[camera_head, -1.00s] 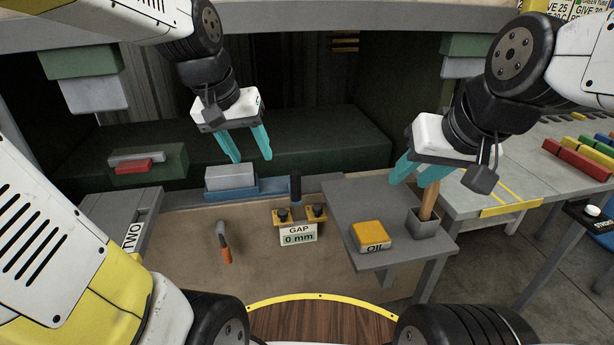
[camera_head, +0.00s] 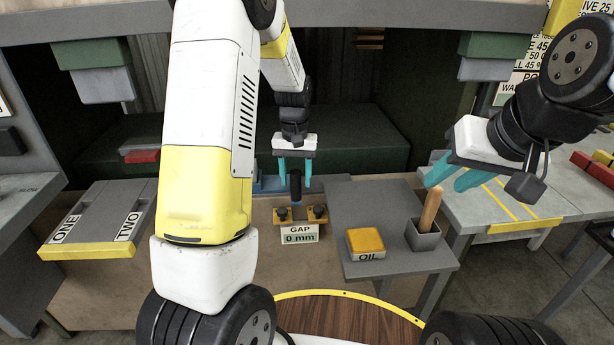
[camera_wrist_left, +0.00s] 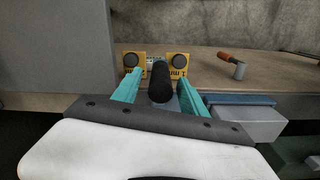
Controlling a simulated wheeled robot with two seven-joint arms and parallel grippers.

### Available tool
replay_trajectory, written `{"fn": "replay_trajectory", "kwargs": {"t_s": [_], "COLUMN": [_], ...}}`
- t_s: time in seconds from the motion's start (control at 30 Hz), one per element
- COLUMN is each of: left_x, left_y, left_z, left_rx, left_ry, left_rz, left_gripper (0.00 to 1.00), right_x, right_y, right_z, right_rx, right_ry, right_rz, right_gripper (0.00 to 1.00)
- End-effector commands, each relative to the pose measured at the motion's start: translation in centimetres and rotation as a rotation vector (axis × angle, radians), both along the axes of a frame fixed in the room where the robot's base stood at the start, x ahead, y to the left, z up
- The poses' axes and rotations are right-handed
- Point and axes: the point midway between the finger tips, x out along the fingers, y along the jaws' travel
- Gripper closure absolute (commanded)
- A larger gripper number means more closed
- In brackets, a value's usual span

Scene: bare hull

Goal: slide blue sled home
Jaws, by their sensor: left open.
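The blue sled (camera_head: 268,186) is a low blue piece at the back of the brown bench, mostly hidden by my left arm. In the left wrist view the blue sled (camera_wrist_left: 243,100) lies beside a grey block (camera_wrist_left: 250,125). A black upright handle (camera_head: 296,186) stands at its right end; whether it is fixed to the sled I cannot tell. My left gripper (camera_head: 294,182) is open, with one finger on each side of the handle. The handle (camera_wrist_left: 160,82) shows between the fingers in the wrist view.
A brass bracket (camera_head: 283,221) with black knobs and a "GAP 0 mm" sign (camera_head: 300,236) stands before the handle. A grey side table (camera_head: 372,205) holds a yellow OIL pad (camera_head: 365,242) and a grey cup (camera_head: 422,238) with the stick (camera_head: 430,208). An orange-handled tool (camera_wrist_left: 230,60) lies on the bench.

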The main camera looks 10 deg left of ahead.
Motion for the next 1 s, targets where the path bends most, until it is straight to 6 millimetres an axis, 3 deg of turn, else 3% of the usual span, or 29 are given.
{"fn": "replay_trajectory", "kwargs": {"t_s": [0.23,0.57,0.6,0.83,1.0], "left_x": [-0.1,0.0,-0.1,-0.1,-0.1], "left_y": [0.1,0.0,0.0,0.0,0.0], "left_z": [-3.2,-3.8,-3.8,-3.8,-3.8], "left_rx": [0.000,0.000,0.000,0.000,0.000], "left_ry": [0.002,0.000,0.000,0.000,0.000], "left_rz": [0.001,0.000,0.000,0.000,0.000], "left_gripper": [0.50,0.50,0.52,0.97,1.00], "right_x": [0.0,0.0,0.0,0.0,0.0], "right_y": [0.0,0.0,0.0,0.0,0.0], "right_z": [0.0,0.0,0.0,0.0,0.0], "right_rx": [0.000,0.000,0.000,0.000,0.000], "right_ry": [0.000,0.000,0.000,0.000,0.000], "right_rz": [0.000,0.000,0.000,0.000,0.000], "right_gripper": [0.64,0.64,0.64,0.64,0.64]}}
